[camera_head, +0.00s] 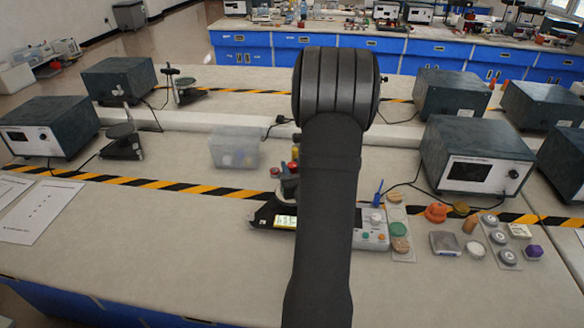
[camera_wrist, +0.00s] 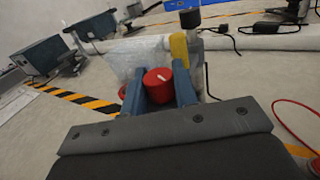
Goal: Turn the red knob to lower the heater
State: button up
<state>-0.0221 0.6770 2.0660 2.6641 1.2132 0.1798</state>
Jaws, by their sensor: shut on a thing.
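The red knob (camera_wrist: 158,88) has a white pointer mark on its face. In the wrist view it sits between the two blue fingers of my gripper (camera_wrist: 160,78), which are shut on it. Another red part (camera_wrist: 122,92) lies just left of the left finger, and a yellow part (camera_wrist: 179,50) stands behind the right finger. In the head view my arm covers much of the heater device, whose white panel (camera_head: 372,228) and lit green display (camera_head: 286,221) show on either side of it. Red parts (camera_head: 275,172) show beside the arm; my gripper is hidden there.
A clear plastic tub (camera_head: 234,150) stands behind and left of the device. Grey instrument boxes (camera_head: 478,155) stand right and left. Small samples and an orange piece (camera_head: 436,212) lie to the right. The bench at front left is largely clear, apart from papers (camera_head: 40,208).

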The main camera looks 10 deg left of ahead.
jog(key=shift+h, duration=0.3)
jog(key=o, duration=0.7)
jog(key=shift+c, duration=0.2)
jog(key=v, duration=1.7)
jog(key=shift+s+d+f, duration=0.15)
jog(key=shift+f, duration=0.05)
jog(key=x, duration=1.7)
jog(key=shift+r, duration=0.2)
